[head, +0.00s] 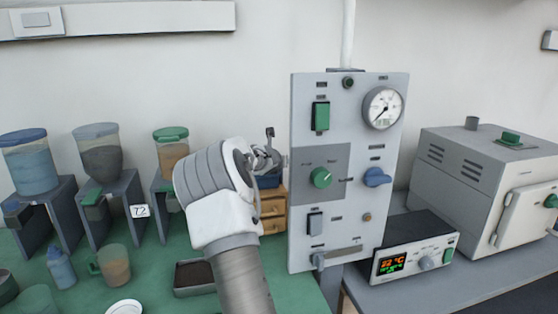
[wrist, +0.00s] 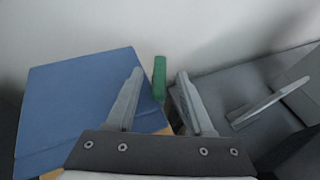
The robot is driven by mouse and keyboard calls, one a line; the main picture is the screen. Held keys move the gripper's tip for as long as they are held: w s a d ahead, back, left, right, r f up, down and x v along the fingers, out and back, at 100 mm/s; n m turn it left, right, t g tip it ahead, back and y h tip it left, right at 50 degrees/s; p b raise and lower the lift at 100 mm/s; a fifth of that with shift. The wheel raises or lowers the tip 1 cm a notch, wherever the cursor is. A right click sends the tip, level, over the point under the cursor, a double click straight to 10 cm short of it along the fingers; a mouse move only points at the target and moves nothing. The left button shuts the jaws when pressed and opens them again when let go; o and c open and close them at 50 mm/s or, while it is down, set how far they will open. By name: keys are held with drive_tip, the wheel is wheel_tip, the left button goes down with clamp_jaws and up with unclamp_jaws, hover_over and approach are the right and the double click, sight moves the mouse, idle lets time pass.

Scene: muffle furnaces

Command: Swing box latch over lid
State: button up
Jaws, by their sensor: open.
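In the wrist view a box with a flat blue lid (wrist: 80,105) fills the left side, its lid down as far as I can see. A narrow green piece (wrist: 159,78), which looks like the latch, stands upright beside the lid's right edge. My gripper (wrist: 160,73) is open, with one finger on each side of the green piece. I cannot tell whether either finger touches it. In the head view my gripper (head: 268,157) is at the blue box (head: 269,182), which is mostly hidden behind it. The latch cannot be made out there.
Wooden drawers (head: 273,208) stand below the blue box. A grey control panel (head: 340,250) rises close on the right. Several hoppers on stands, such as the green-lidded one (head: 171,150), are on the left. A dark tray (head: 194,291) lies on the green bench.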

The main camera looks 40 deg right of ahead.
clamp_jaws()
idle(0.3)
